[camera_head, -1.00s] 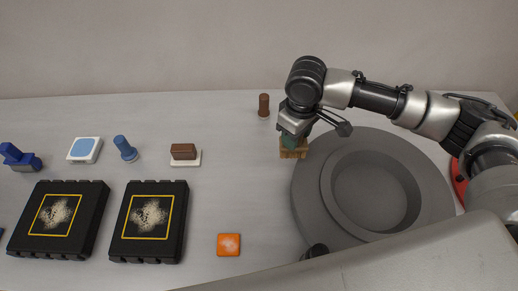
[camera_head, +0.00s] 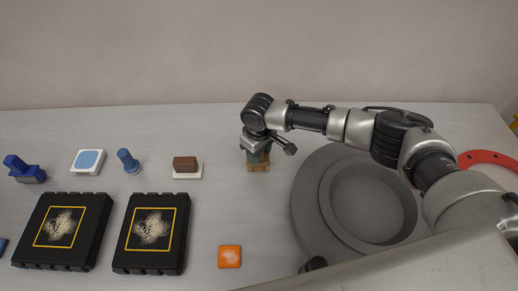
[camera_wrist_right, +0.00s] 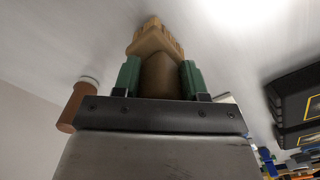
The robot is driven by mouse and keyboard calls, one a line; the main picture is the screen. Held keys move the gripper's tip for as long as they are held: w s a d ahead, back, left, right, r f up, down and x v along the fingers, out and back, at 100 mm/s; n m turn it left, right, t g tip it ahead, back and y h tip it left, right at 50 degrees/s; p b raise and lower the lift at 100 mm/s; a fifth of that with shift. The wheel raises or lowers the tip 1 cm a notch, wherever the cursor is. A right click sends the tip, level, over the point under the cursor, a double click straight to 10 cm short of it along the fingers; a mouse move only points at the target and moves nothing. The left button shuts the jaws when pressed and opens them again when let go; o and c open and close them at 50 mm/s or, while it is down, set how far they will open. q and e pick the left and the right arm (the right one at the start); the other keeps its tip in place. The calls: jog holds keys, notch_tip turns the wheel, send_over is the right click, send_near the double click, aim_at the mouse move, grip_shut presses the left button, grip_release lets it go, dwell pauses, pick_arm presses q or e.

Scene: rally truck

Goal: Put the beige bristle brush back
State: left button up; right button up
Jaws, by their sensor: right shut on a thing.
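My right gripper (camera_head: 257,156) is shut on the beige bristle brush (camera_head: 259,167), just left of the large grey disc. In the right wrist view the green fingers of the gripper (camera_wrist_right: 160,78) are on either side of the brush's brown handle. The beige bristle end of the brush (camera_wrist_right: 154,42) points away from the gripper. The brush is low over the table; I cannot tell whether it touches. My left gripper is not in view.
The grey round disc (camera_head: 305,205) lies right of the brush. Two black cases (camera_head: 118,250), a brown block (camera_head: 186,163), blue tools (camera_head: 128,160) and an orange square (camera_head: 229,257) stand left. A brown cylinder (camera_wrist_right: 72,108) shows in the wrist view. Bare table lies between.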

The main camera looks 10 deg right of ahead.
jog(key=shift+f, duration=0.1)
jog(key=shift+f, duration=0.2)
jog(key=o, duration=0.8)
jog(key=shift+o, duration=0.2)
